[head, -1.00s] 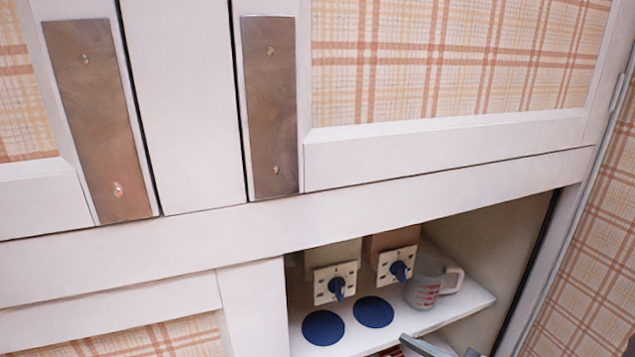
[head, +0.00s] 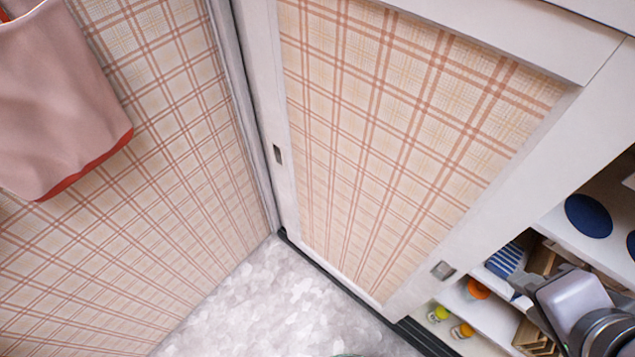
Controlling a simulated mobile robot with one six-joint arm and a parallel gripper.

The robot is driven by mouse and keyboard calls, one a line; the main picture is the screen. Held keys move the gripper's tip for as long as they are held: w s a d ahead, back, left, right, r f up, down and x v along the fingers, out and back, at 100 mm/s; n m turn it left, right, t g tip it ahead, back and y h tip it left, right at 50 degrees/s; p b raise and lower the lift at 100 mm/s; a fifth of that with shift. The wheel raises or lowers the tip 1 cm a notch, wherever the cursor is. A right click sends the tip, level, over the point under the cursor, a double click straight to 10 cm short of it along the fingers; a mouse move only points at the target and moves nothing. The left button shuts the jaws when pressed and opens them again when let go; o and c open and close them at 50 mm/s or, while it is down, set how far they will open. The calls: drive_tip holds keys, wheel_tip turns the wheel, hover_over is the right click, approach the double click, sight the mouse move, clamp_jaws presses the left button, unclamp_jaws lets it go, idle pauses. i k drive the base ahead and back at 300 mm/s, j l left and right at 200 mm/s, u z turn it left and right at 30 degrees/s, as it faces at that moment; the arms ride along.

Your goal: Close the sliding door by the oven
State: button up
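The sliding door (head: 400,130) has a plaid panel in a white frame. It covers the left part of the cupboard front. Its right edge slants down beside an open gap on the right. A small recessed metal pull (head: 443,270) is near its lower right edge, and another pull (head: 277,153) is on its left edge. A white shelf with a blue disc (head: 589,216) shows inside the gap; I cannot make out an oven. My gripper (head: 548,300) is at the lower right, in front of the open shelves and apart from the door.
Lower shelves hold an orange item (head: 478,289), a blue striped item (head: 506,258), wooden trays (head: 532,338) and small bottles (head: 462,330). A dark floor track (head: 425,338) runs below. A pink cloth bag (head: 62,105) hangs on the left plaid wall. The pale floor (head: 275,300) is clear.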

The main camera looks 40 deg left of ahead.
sight(410, 142)
drive_tip(key=k+l+u, duration=0.1)
drive_tip(key=u, duration=1.45)
drive_tip(key=i+j+z, duration=0.2)
drive_tip(key=j, duration=0.35)
drive_tip(key=j+z, duration=0.25)
drive_tip(key=j, duration=0.25)
drive_tip(key=k, duration=0.05)
